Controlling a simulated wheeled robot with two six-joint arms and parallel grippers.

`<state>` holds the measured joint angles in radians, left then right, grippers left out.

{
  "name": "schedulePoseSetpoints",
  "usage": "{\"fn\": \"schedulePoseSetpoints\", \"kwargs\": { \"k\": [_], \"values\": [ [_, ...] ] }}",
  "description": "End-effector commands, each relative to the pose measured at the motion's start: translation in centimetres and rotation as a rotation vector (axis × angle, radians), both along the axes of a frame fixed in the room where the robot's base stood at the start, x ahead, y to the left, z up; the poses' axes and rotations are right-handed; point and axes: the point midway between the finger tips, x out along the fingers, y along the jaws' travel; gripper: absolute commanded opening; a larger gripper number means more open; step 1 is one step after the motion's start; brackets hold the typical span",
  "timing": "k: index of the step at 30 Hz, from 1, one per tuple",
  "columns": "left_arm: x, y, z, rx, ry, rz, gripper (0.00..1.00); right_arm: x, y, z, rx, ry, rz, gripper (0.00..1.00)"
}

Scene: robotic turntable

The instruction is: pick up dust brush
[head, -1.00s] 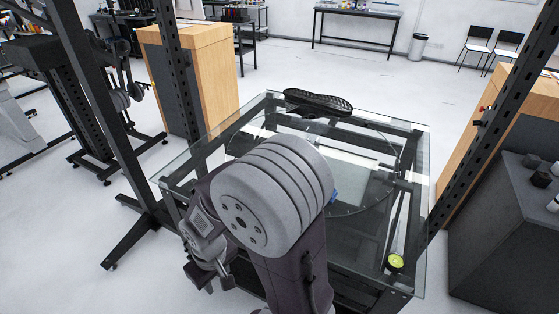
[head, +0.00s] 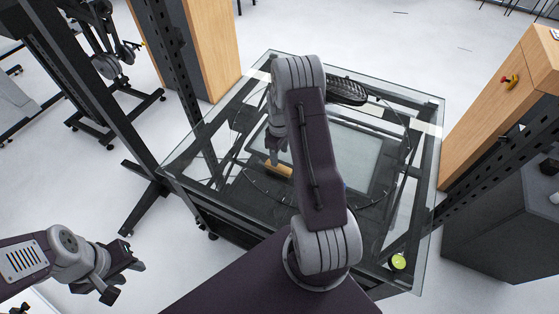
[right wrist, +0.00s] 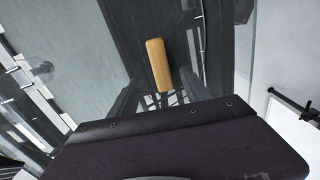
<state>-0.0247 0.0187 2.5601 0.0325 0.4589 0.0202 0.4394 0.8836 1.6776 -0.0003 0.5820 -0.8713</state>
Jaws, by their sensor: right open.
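A tan wooden handle (head: 278,170), likely the dust brush's, lies at the glass turntable table (head: 180,165), left of its middle. The handle also shows in the right wrist view (right wrist: 158,65), upper middle, with a dark part below it; I cannot make out bristles. My right gripper (head: 274,146) is open, just above and beyond the handle in the head view, partly hidden by my own arm. My left gripper (head: 124,282) is open and empty at lower left, away from the table.
A black ridged sole-like object (head: 346,91) lies at the table's far side. A yellow-green round item (head: 398,262) is at its near right corner. Dark perforated posts (head: 180,60) stand left of the table. Wooden cabinets stand at far left (head: 212,50) and right (head: 510,95).

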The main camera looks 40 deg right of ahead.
Motion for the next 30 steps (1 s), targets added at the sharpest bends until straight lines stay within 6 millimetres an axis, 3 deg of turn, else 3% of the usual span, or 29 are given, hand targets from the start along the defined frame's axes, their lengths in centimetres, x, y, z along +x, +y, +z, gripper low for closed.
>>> {"fn": "schedulePoseSetpoints", "kwargs": {
  "k": [9,15,23,30],
  "values": [
    [0.0,0.0,1.1,0.0,0.0,0.0,0.36,0.0,0.1,-3.7,0.0,0.0,0.002,0.56],
    [0.0,0.0,1.7,0.0,0.0,0.0,0.36,0.0,0.1,-4.7,0.0,0.001,0.001,0.56],
    [0.0,0.0,3.2,0.0,0.0,0.0,0.36,0.1,0.1,-8.8,0.0,0.0,0.001,0.56],
    [0.0,0.0,3.1,0.0,0.0,0.0,0.36,0.1,0.1,-9.3,0.0,-0.001,0.001,0.56]
  ]
}}
